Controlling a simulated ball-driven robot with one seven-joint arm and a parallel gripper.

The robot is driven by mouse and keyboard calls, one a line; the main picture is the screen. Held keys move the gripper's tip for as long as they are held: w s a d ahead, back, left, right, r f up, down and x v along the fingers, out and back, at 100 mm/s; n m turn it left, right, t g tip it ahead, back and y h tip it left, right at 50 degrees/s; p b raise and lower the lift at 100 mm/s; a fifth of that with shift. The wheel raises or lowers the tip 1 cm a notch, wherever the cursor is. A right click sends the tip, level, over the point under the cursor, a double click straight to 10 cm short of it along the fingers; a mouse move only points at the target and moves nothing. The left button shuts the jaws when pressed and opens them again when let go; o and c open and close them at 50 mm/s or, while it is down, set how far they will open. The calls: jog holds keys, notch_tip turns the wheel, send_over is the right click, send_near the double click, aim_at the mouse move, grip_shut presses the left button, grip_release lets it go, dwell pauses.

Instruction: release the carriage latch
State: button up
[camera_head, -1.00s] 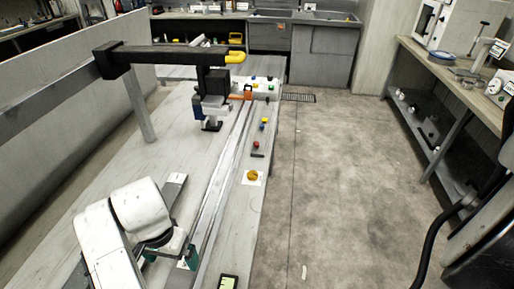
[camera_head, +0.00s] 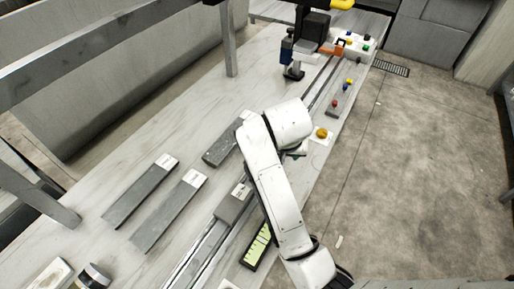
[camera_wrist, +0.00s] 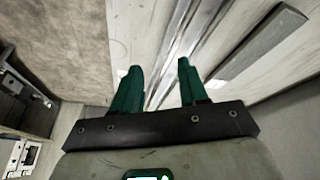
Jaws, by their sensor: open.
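A dark carriage block (camera_head: 316,24) with a blue side part stands over the rail at the bench's far end. An orange part (camera_head: 333,50) sits low beside it, and a yellow part (camera_head: 342,4) shows at the top edge. I cannot tell which part is the latch. My gripper (camera_head: 299,153) is mostly hidden behind my white arm, near the rail and short of the carriage. In the wrist view my gripper (camera_wrist: 160,68) has its two green fingers apart with nothing between them. The carriage does not clearly show in the wrist view.
A yellow knob (camera_head: 321,132) on a white plate lies just beyond my gripper. Red, blue and yellow buttons (camera_head: 341,95) line the bench's right edge. Grey bars (camera_head: 168,212) lie on the bench at left. The floor (camera_head: 420,180) at right is largely clear.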

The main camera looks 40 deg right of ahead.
jog(key=s+f+n, duration=0.1)
jog(key=s, duration=0.2)
jog(key=s+f+n, duration=0.2)
jog(key=s, duration=0.1)
jog(key=s+f+n, duration=0.1)
jog(key=s+f, duration=0.1)
jog(key=s, duration=0.1)
jog(key=shift+d+f+n, duration=0.15)
jog(key=shift+d+n, duration=0.05)
jog(key=shift+n, duration=0.1)
jog(key=c, duration=0.5)
jog(key=s+a+f, duration=0.1)
jog(key=s, duration=0.1)
jog(key=s+a+f+n+y, duration=0.1)
jog(key=s, duration=0.1)
jog(key=s+a+f+n, duration=0.1)
jog(key=s, duration=0.1)
jog(key=shift+a+f+g+y, duration=0.15)
jog(key=shift+a+g+y, duration=0.2)
jog(key=shift+g+y, duration=0.05)
jog(key=shift+c, duration=1.3)
jog(key=s+a, duration=0.1)
jog(key=s+a+f+n+y, duration=0.1)
jog(key=s+a, duration=0.1)
jog(key=s+a+f+n, duration=0.1)
jog(key=s+a, duration=0.1)
jog(key=shift+s+a+f+g+y, duration=0.1)
jog(key=shift+a+g+y, duration=0.05)
jog(key=shift+g+y, duration=0.15)
grip_shut()
